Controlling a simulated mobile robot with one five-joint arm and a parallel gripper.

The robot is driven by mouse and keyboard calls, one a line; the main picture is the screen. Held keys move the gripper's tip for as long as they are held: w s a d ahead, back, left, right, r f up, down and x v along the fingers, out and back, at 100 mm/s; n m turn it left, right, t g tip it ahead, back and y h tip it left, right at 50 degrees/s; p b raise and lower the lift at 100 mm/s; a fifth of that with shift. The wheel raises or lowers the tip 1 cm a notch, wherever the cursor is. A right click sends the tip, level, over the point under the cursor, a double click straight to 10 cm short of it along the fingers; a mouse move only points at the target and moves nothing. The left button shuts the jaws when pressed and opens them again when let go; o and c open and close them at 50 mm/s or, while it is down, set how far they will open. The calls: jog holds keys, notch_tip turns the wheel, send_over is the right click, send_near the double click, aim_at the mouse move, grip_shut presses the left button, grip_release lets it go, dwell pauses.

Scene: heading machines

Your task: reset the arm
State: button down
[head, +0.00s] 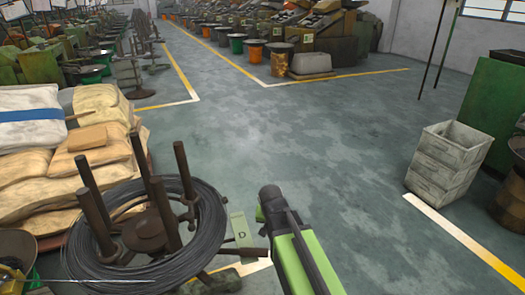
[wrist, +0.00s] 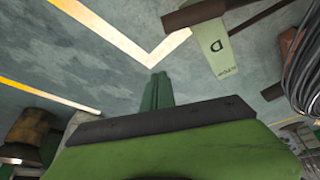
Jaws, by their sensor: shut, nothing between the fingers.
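My green arm (head: 300,255) rises from the bottom edge of the head view, right of a wire coil, and ends in a dark rounded joint. I cannot make out the fingers in the head view. In the wrist view my gripper (wrist: 159,76) shows as two dark green fingers close together beyond a black bar and a green body. It is shut with nothing held, and the grey floor lies beyond its tips.
A dark wire coil (head: 92,262) on a brown post stand is close on the left, with a green plate marked D (head: 240,230) beside it. Stacked sacks (head: 30,165) stand behind. Grey crates (head: 447,165) stand at right. The middle floor is clear.

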jog(key=s+d+f+n+g+y, duration=0.15)
jog(key=s+d+g, duration=0.25)
jog(key=s+d, duration=0.6)
notch_tip(320, 180, up, 24)
jog(key=s+p, duration=0.1)
jog(key=p, duration=2.3)
jog(key=shift+a+n, duration=0.25)
jog(key=shift+n, duration=0.1)
